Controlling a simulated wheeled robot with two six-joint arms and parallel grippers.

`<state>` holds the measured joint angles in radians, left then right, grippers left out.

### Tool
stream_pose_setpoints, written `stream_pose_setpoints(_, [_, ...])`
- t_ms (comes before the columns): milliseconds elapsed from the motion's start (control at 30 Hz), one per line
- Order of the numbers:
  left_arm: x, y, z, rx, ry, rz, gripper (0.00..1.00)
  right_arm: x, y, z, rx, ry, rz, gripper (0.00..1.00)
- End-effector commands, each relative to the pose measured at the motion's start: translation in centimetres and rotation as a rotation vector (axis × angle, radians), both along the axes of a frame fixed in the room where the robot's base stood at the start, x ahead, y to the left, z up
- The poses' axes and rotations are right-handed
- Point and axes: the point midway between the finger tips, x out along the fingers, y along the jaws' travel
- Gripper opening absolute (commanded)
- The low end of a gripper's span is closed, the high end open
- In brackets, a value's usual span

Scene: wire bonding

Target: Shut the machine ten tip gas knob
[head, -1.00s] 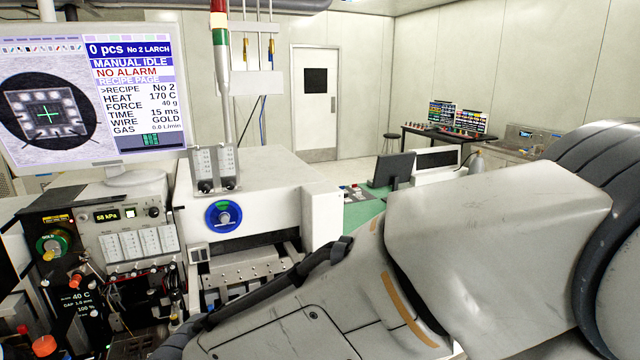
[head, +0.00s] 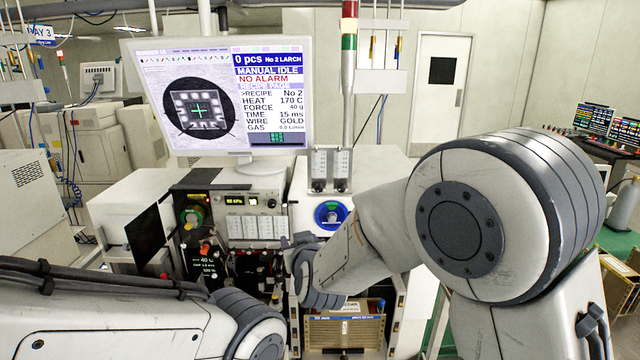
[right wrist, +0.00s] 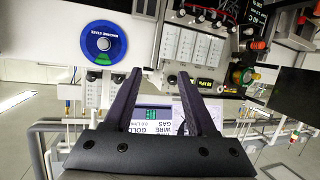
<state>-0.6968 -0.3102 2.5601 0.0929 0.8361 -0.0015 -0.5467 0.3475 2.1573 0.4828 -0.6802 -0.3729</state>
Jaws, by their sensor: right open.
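The machine has a pair of clear gas flow meters (head: 329,168) with dark knobs at their feet, on its top under the signal tower in the head view. I cannot read which knob is the tip gas one. The screen (head: 225,97) reads GAS 0.0 L/min. My left gripper is out of the picture.
A blue and green dial (head: 331,214) is on the machine's white front, below the flow meters. A pressure display (head: 239,201) and a row of white modules (head: 250,228) are left of it. Cables and small knobs crowd below. A slotted brown rack (head: 345,331) is low in front.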

Motion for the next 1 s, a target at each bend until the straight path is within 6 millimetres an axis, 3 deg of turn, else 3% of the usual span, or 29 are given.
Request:
stream_pose_setpoints(100, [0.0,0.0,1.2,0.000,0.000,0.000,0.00,3.3,-2.3,2.2,-0.022,-0.159,-0.114,0.57])
stream_pose_setpoints(300, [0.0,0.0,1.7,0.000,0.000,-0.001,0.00,5.2,-4.5,3.9,-0.049,-0.294,-0.214,0.57])
stream_pose_setpoints(467, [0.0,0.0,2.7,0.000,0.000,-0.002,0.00,6.8,-4.7,4.4,-0.052,-0.310,-0.226,0.57])
stream_pose_setpoints(800, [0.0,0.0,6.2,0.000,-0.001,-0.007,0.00,12.9,-4.8,4.5,-0.052,-0.307,-0.224,0.57])
stream_pose_setpoints(1000, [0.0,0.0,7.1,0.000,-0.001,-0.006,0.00,15.1,-4.8,4.2,-0.051,-0.306,-0.223,0.57])
